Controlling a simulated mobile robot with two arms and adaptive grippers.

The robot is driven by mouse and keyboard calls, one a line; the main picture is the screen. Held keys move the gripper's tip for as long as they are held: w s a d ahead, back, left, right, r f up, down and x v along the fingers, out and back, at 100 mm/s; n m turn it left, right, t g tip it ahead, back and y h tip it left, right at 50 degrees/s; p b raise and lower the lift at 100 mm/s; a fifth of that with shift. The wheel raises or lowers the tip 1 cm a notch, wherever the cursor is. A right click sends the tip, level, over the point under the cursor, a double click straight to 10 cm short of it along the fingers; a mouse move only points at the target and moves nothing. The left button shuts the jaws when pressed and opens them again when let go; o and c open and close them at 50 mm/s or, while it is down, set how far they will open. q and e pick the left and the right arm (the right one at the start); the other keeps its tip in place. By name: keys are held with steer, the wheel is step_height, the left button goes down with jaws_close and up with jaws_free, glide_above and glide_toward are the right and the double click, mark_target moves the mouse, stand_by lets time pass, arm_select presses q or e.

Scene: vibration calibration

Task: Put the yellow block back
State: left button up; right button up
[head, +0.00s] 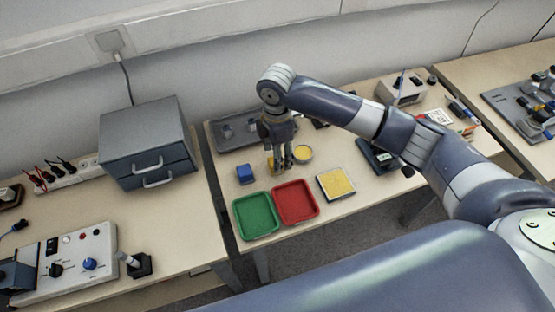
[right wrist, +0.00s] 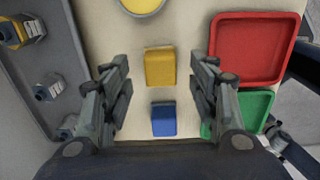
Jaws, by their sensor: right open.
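The yellow block (right wrist: 160,67) lies on the table and shows between the two fingers of my right gripper (right wrist: 161,90) in the right wrist view. The fingers are wide apart and do not touch it. In the head view my right gripper (head: 279,166) points down over the table behind the trays and mostly hides the yellow block. A blue block (right wrist: 163,119) lies beside the yellow one, with a gap; it also shows in the head view (head: 245,174). My left gripper is not in view.
A green tray (head: 256,215) and a red tray (head: 295,202) stand in front. A square container with yellow filling (head: 336,183) is to their right. A round yellow dish (head: 303,154) stands close to the gripper. A grey tray with bolts (right wrist: 52,130) lies behind. A drawer box (head: 147,140) is left.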

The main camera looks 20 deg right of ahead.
step_height(320, 180, up, 8)
steer(key=shift+f, duration=0.15)
stand_by(0.6)
